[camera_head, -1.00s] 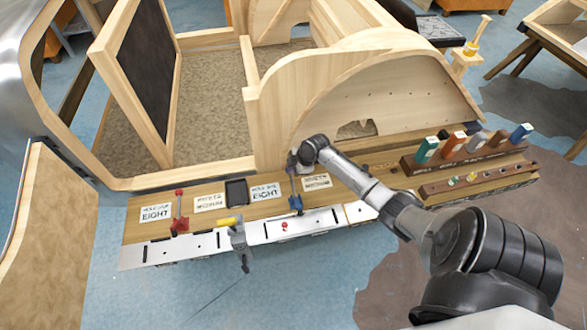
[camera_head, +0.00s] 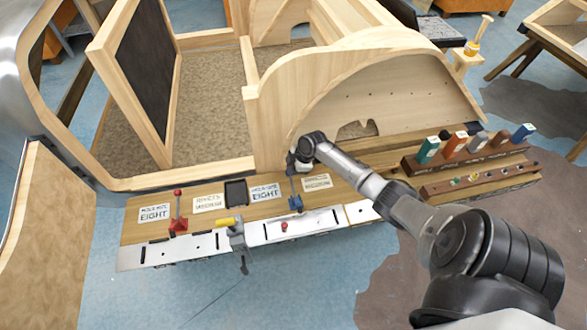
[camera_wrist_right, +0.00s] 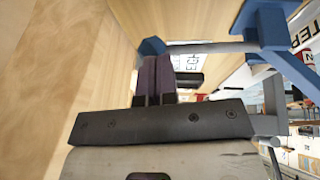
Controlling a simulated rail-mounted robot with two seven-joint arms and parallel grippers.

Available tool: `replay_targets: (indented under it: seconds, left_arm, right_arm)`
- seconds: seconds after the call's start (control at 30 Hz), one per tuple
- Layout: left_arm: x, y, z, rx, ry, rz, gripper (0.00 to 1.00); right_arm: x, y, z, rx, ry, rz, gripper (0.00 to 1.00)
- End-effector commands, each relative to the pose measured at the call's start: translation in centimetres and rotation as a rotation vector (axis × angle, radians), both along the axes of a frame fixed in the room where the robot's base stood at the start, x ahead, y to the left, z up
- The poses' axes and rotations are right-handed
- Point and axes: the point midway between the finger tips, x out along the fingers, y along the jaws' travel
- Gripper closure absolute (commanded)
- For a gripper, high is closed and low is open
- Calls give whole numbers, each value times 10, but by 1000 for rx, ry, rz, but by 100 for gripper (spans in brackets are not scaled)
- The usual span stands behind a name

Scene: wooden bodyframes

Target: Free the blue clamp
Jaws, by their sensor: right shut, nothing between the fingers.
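The blue clamp (camera_head: 296,202) stands on the front of the wooden workbench, at its white metal strip, with its grey rod upright. In the right wrist view the blue clamp (camera_wrist_right: 270,28) fills the upper right, with its rod running left to a blue knob. My right gripper (camera_head: 292,166) is at the top of the rod. In the wrist view its dark fingers (camera_wrist_right: 158,62) are shut together beside the rod, near the knob, with nothing held. I cannot tell whether they touch the rod. My left gripper is not in view.
A red clamp (camera_head: 178,222) and a yellow-handled clamp (camera_head: 234,230) are to the left on the bench. Label cards and a dark tablet (camera_head: 236,191) lie behind them. A large curved wooden panel (camera_head: 345,95) rises behind. Tool racks (camera_head: 465,155) are at right.

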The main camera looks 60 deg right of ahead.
Motion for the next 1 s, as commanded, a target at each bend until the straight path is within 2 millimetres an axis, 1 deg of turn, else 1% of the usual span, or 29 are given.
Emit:
replay_targets:
  seconds: [0.17,0.47,0.5,0.7,0.8,1.0]
  left_arm:
    - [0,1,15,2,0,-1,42]
    - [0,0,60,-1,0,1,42]
    - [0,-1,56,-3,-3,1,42]
    - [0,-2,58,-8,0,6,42]
    - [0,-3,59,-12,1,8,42]
    - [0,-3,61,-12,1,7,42]
  right_arm:
    - [-3,4,11,0,1,3,100]
    - [-11,19,42,-1,1,16,100]
    - [-14,15,45,-5,-1,16,100]
    - [-27,6,82,-5,-1,18,100]
    - [-32,2,97,-3,0,16,100]
    - [-38,-3,117,-2,0,14,100]
